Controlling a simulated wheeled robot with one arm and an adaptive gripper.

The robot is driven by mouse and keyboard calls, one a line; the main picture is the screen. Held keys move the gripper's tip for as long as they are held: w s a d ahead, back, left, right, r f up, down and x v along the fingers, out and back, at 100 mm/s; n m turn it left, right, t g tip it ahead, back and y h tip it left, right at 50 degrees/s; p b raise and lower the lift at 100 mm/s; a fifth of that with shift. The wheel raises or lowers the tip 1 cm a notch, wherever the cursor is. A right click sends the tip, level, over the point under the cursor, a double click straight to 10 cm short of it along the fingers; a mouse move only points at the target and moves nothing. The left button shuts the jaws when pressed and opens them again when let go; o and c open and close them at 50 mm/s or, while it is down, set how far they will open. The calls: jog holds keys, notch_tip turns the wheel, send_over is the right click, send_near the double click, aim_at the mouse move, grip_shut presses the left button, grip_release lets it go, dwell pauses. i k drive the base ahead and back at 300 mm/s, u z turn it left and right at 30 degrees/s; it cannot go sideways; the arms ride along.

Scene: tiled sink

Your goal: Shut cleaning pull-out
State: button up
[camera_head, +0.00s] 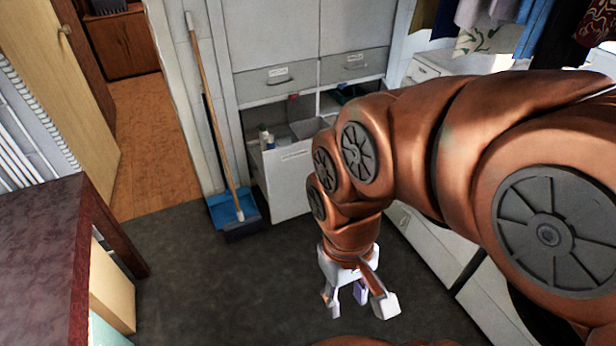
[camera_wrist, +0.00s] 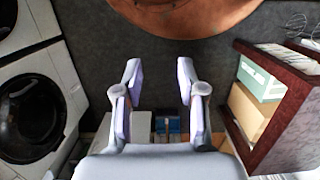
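The cleaning pull-out (camera_head: 288,180) is a white-fronted unit low in the cabinet at the back. It stands out from the cabinet, with bottles (camera_head: 266,138) and a grey inner part visible behind its front. My arm hides its right side. My gripper (camera_head: 358,296) is open and empty above the dark floor, in front of the pull-out and apart from it. In the wrist view my gripper (camera_wrist: 158,78) has its two fingers spread with nothing between the tips. A pale panel low in that view may be the pull-out, but my gripper partly covers it.
A broom (camera_head: 214,110) and blue dustpan (camera_head: 226,208) stand left of the pull-out. A dark red table (camera_head: 40,240) with boxes (camera_head: 112,285) below is at left. White front-loading machines (camera_wrist: 30,105) line one side. Dark floor (camera_head: 220,290) between is clear.

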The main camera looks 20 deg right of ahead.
aim_at(281, 173)
jog(key=z, duration=0.15)
jog(key=i, duration=1.2)
jog(key=u, duration=0.3)
